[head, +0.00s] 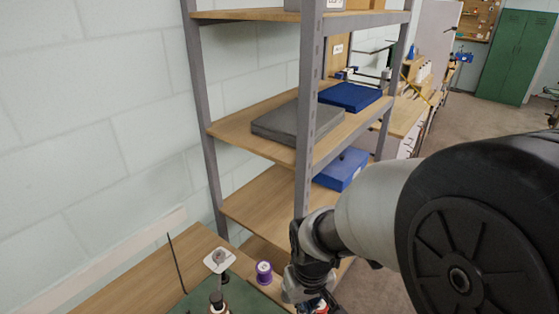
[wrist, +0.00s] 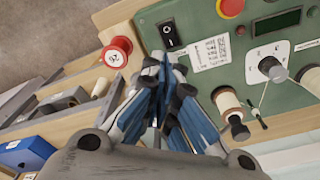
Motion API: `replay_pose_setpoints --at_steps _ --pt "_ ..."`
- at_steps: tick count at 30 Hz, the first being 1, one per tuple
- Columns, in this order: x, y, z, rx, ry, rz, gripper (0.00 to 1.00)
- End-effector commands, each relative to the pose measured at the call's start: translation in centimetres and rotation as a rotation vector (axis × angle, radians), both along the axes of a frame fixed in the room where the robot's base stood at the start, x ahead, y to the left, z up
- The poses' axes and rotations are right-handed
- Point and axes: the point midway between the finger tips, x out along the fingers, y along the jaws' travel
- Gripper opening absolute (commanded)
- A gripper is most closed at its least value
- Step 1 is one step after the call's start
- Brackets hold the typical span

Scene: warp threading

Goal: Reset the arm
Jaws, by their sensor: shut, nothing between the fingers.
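My gripper (wrist: 165,72) is in the middle of the wrist view, its blue-faced fingers drawn together with nothing between them. It hangs over the edge of a green panel (wrist: 255,50) set on a wooden bench. In the head view my arm comes in from the right, and its end points down beside the shelf; the fingers are mostly hidden there.
On the panel are a black switch (wrist: 169,33), a red button (wrist: 230,7), a dial (wrist: 271,68) and a pale thread spool (wrist: 228,100). A red spool (wrist: 117,50) stands left of the fingers. A purple spool (head: 264,272) is near my arm. A metal shelf (head: 310,100) stands close to my arm.

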Motion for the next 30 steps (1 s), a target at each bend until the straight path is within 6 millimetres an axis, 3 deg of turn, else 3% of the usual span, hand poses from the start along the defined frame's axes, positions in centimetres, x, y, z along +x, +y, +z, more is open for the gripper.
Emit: replay_pose_setpoints --at_steps 3,6,12,21,30 --pt "-1.3 -2.1 3.9 0.017 -0.073 -0.063 0.00" --pt "-3.0 -3.7 6.6 0.028 -0.123 -0.112 0.00" --pt "-7.5 -6.5 10.5 0.044 -0.223 -0.210 0.00" --pt "-12.5 -8.4 12.2 0.054 -0.317 -0.301 0.00" --pt "-13.1 -8.6 12.4 0.054 -0.327 -0.311 0.00"
